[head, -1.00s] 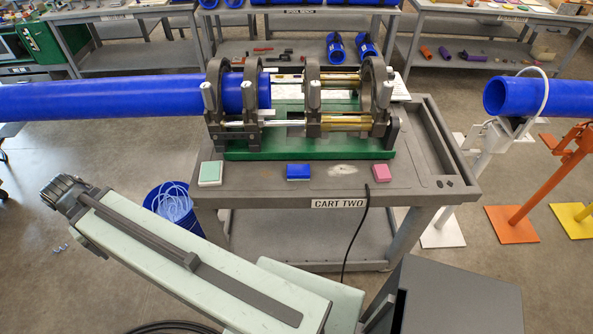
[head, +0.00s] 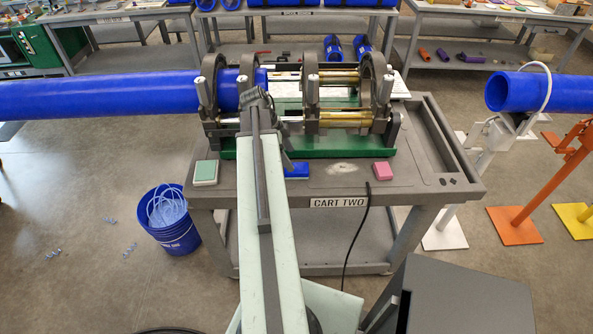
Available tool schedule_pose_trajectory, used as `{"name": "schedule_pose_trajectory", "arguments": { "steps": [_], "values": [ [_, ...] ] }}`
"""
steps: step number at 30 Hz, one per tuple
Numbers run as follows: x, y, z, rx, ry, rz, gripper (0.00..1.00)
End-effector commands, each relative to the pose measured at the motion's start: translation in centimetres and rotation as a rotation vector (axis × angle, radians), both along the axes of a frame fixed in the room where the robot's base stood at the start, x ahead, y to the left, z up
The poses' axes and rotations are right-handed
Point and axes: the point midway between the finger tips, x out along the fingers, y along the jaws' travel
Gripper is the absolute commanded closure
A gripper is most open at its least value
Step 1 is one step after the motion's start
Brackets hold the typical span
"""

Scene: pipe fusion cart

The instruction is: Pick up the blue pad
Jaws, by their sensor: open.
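The blue pad (head: 297,170) lies on the front part of the grey cart top, between a green-and-white pad (head: 206,173) on the left and a pink pad (head: 383,171) on the right. Its left end is partly hidden by my arm. My gripper (head: 258,96) is at the far end of my arm, seen small and from behind, above the cart and in front of the pipe clamps. It appears up and left of the blue pad, apart from it. Its fingers cannot be made out clearly, and nothing shows held in it.
The clamp machine (head: 300,105) on its green base stands behind the pads, with a long blue pipe (head: 110,95) in it from the left. A black cable (head: 357,230) hangs over the cart's front edge. A blue bucket (head: 172,220) stands on the floor at left.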

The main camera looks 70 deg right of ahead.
Motion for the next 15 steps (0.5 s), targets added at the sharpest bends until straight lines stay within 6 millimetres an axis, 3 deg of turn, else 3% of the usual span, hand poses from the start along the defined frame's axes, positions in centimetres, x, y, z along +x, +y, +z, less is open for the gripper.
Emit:
{"name": "schedule_pose_trajectory", "arguments": {
  "steps": [2,8,15],
  "values": [
    [-0.4,-0.1,-1.6,0.000,0.000,0.000,0.25],
    [-0.6,-0.2,-2.0,0.001,0.000,0.002,0.25],
    [-2.0,-0.5,-5.9,0.001,-0.001,0.002,0.25]
  ]
}}
